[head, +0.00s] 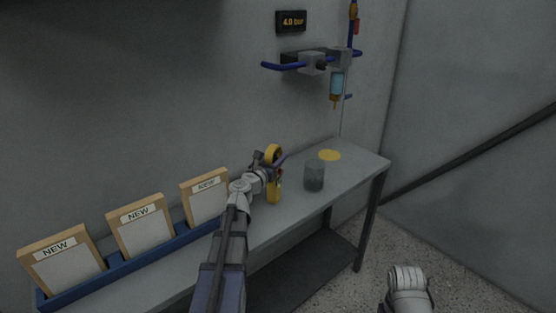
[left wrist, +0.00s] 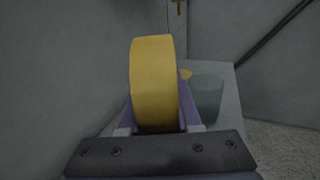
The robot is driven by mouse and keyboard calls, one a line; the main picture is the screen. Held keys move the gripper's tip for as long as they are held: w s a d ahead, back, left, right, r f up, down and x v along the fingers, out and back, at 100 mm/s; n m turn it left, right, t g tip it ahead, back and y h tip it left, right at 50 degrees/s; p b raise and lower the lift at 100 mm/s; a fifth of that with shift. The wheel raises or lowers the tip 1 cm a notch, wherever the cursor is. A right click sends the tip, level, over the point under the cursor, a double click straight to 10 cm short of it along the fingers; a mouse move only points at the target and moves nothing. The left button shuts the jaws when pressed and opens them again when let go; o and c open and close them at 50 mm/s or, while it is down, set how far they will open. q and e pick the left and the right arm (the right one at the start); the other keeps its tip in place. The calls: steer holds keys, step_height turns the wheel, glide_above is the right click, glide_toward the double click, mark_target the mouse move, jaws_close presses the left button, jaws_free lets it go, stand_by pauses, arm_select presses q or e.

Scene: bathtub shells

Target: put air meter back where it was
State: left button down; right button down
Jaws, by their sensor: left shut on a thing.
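In the left wrist view the yellow round head (left wrist: 153,80) stands between the purple fingers of my left gripper (left wrist: 158,112). I cannot tell whether the lower end touches the bench. A flat yellow disc (head: 330,155) lies on the bench towards its far right end, apart from the meter. My right gripper is not in view.
A dark glass-like cup (head: 314,178) stands on the bench (head: 358,165) between the meter and the disc; it also shows in the left wrist view (left wrist: 208,98). A blue rack (head: 130,262) holds cards marked NEW. Blue air piping (head: 283,66) and a 4.0 bar display (head: 291,21) are on the wall.

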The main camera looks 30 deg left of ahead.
arm_select(q)
steer(key=shift+f, duration=0.15)
steer(key=c, duration=0.6)
jaws_free()
steer(key=shift+r, duration=0.3)
steer(key=s, duration=1.2)
steer(key=shift+f, duration=0.15)
